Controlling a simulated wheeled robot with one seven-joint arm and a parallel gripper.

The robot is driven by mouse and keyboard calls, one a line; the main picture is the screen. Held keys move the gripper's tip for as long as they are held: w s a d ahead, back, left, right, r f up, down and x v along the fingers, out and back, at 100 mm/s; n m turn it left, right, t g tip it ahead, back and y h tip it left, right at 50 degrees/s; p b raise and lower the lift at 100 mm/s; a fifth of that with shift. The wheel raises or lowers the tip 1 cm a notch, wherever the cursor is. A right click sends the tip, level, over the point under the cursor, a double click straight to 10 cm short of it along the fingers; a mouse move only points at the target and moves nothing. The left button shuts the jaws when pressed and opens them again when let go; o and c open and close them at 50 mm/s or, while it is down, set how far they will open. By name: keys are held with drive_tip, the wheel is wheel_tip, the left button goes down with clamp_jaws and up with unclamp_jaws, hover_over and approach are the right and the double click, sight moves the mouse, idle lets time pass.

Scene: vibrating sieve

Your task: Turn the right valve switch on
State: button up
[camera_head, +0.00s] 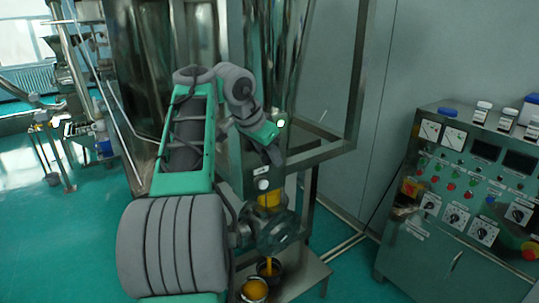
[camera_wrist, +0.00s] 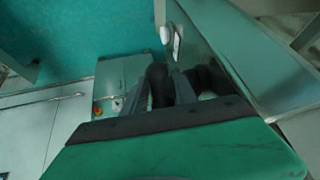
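A round white knob (camera_head: 263,184), which may be the right valve switch, is on the front of a green-grey box under the sieve frame, with a small white label above it. My gripper (camera_head: 275,157) is just above and right of this knob in the head view, pointing down, apart from it. In the wrist view, a small white round part (camera_wrist: 165,35) and a white plate beside it sit on the steel face beyond the fingertips. My gripper's dark fingers (camera_wrist: 178,80) show there too, but their gap is unclear. I see nothing held. No second valve switch is clearly visible.
A control cabinet (camera_head: 455,210) with dials and buttons stands at the right, with jars on top. Steel frame legs (camera_head: 313,195) are close to my arm. Below, two containers of orange material (camera_head: 255,289) are on a low steel stand. Green floor is open at left.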

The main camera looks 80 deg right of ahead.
sight(264, 161)
drive_tip(key=shift+o, duration=0.6)
drive_tip(key=v, duration=0.3)
drive_tip(key=shift+w+a, duration=0.2)
drive_tip(key=shift+a, duration=0.05)
drive_tip(key=w+a, duration=0.4)
drive_tip(key=a, duration=0.6)
drive_tip(key=shift+a, duration=0.35)
